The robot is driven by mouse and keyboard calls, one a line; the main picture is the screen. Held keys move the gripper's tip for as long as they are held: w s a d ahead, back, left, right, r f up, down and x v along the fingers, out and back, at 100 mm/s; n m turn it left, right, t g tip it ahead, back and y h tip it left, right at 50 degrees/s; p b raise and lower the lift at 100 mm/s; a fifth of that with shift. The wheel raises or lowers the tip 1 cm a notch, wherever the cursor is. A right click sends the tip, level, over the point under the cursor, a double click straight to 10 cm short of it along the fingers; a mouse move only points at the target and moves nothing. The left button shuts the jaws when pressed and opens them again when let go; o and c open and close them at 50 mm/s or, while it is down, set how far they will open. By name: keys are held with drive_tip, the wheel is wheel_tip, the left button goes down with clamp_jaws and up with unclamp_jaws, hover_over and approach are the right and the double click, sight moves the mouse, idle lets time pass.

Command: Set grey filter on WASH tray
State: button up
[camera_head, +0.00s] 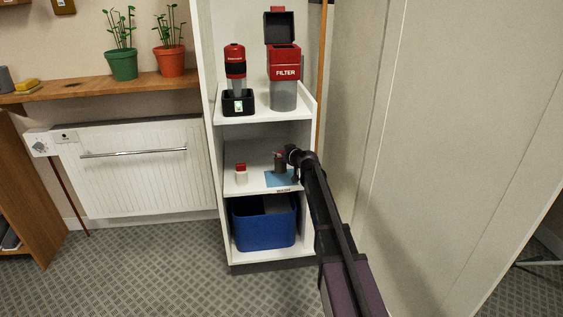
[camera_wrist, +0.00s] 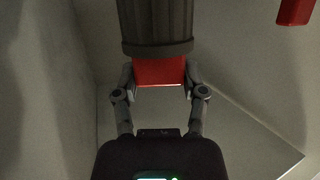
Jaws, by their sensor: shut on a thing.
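The grey filter (camera_head: 279,166), a dark ridged cylinder with a red end, is over or on the blue tray (camera_head: 272,180) on the middle shelf. I cannot tell if it touches the tray. The tray's front label is too small to read. My gripper (camera_head: 287,162) reaches in from the right and is shut on the filter. In the wrist view, the fingers of my gripper (camera_wrist: 160,77) pinch the red end, and the grey ridged body (camera_wrist: 156,25) of the filter extends beyond them.
A white cylinder with a red top (camera_head: 241,175) stands left of the tray; a red piece (camera_wrist: 295,11) shows in the wrist view. Above stand a docked red-black device (camera_head: 235,60) and an open FILTER container (camera_head: 284,72). A blue bin (camera_head: 262,230) sits below. Shelf walls flank my arm.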

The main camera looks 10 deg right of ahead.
sight(281, 161)
drive_tip(key=shift+f, duration=0.15)
drive_tip(key=shift+f+b, duration=1.65)
drive_tip(key=shift+b, duration=0.15)
drive_tip(key=shift+f, duration=0.2)
drive_tip(key=o, duration=1.1)
drive_tip(key=shift+r, duration=0.25)
drive_tip(key=shift+s+r, duration=0.15)
drive_tip(key=shift+s, duration=0.15)
drive_tip(key=p+v, duration=0.3)
drive_tip(key=v, duration=0.8)
drive_tip(key=shift+s+d+p, duration=0.1)
drive_tip(key=shift+s+p, duration=0.05)
drive_tip(key=shift+p, duration=0.15)
